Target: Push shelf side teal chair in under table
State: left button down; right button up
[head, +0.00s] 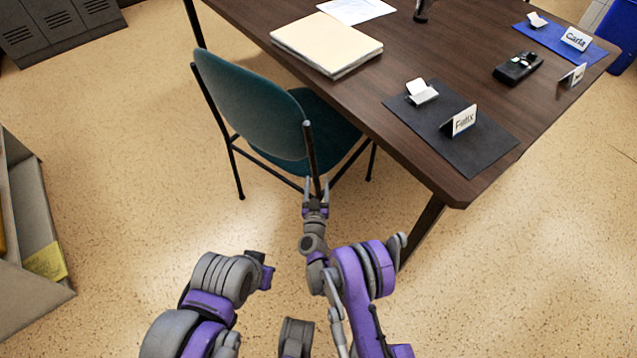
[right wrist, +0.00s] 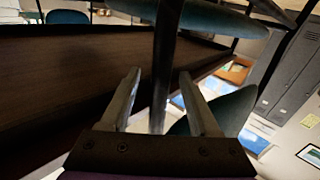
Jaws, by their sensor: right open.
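The teal chair (head: 250,105) stands upright at the table's near left side, with its backrest towards the left and its seat (head: 325,120) partly under the tabletop edge. The dark brown table (head: 390,100) fills the upper right. My right gripper (head: 316,184) is open at the chair's near back post. In the right wrist view its fingers (right wrist: 160,78) stand on either side of a dark chair post (right wrist: 163,55). I cannot tell whether they touch it. Parts of my left arm show at the bottom, but its gripper is not visible.
A shelf unit (head: 40,215) stands at the left edge, and grey lockers (head: 60,25) are at the upper left. The floor between shelf and chair is clear. Folders (head: 325,45), a dark mat (head: 485,150) and name cards lie on the table. A table leg (head: 422,228) stands right of my right arm.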

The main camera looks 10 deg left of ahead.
jog(key=shift+c, duration=0.4)
grip_shut()
dwell(0.9)
